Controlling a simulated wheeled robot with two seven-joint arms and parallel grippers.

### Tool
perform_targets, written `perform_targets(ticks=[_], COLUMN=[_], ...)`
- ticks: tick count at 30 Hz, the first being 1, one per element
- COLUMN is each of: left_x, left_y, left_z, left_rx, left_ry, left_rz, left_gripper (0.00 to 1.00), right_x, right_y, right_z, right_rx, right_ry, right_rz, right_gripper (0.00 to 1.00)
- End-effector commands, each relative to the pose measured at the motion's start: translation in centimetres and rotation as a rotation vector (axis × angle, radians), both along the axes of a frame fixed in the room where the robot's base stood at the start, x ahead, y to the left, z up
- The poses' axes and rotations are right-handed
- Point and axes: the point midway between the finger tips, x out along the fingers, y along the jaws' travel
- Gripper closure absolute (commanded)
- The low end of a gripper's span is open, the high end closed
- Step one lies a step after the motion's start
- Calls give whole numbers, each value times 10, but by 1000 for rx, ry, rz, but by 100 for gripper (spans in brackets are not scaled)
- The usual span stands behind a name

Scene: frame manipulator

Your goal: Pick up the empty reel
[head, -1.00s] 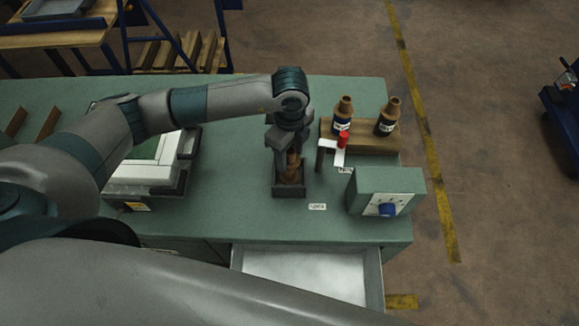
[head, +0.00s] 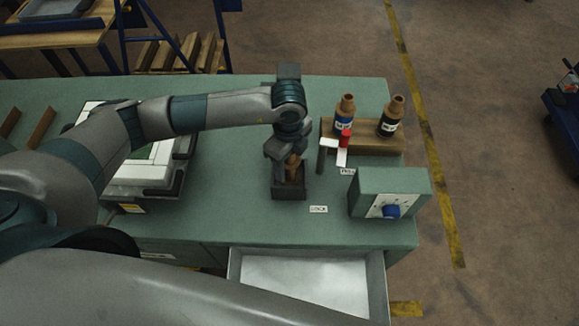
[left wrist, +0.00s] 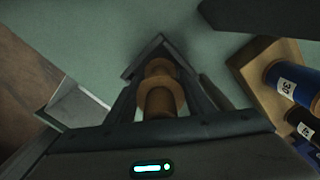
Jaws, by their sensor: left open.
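The empty reel, a bare brown wooden spool (head: 293,165), stands in a small dark open-topped box (head: 289,192) on the green bench. It also shows in the left wrist view (left wrist: 159,98), between my fingers. My left gripper (head: 287,158) is open and points down over the box, with its fingers on either side of the reel and partly hiding it in the head view. In the left wrist view my left gripper (left wrist: 163,92) has a finger left and right of the reel. I cannot tell whether they touch it. My right gripper is not in view.
Right of the box stand a post with a red-and-white piece (head: 343,145), a wooden block (head: 365,138) with two wound reels, and a green control box (head: 390,190) with a blue knob. An open drawer (head: 305,280) juts out in front. A framed panel (head: 140,175) lies left.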

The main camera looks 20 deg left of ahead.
Motion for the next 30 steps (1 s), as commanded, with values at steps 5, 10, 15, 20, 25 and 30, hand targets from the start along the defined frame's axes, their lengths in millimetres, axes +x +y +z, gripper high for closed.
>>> perform_targets(ticks=[5, 10, 15, 20, 25, 30], left_x=[0, 0, 0, 0, 0, 0], left_y=[0, 0, 0, 0, 0, 0], left_z=[0, 0, 0, 0, 1, 5], left_rx=[0, 0, 0, 0, 0, 0], left_ry=[0, 0, 0, 0, 0, 0], left_rz=[0, 0, 0, 0, 0, 0], left_gripper=[52, 52, 64, 78, 78, 78], right_x=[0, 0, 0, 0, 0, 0], right_y=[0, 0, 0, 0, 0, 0], right_z=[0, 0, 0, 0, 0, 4], right_rx=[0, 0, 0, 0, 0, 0], right_ry=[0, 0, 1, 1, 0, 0], right_rz=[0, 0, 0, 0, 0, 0], right_gripper=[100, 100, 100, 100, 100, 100])
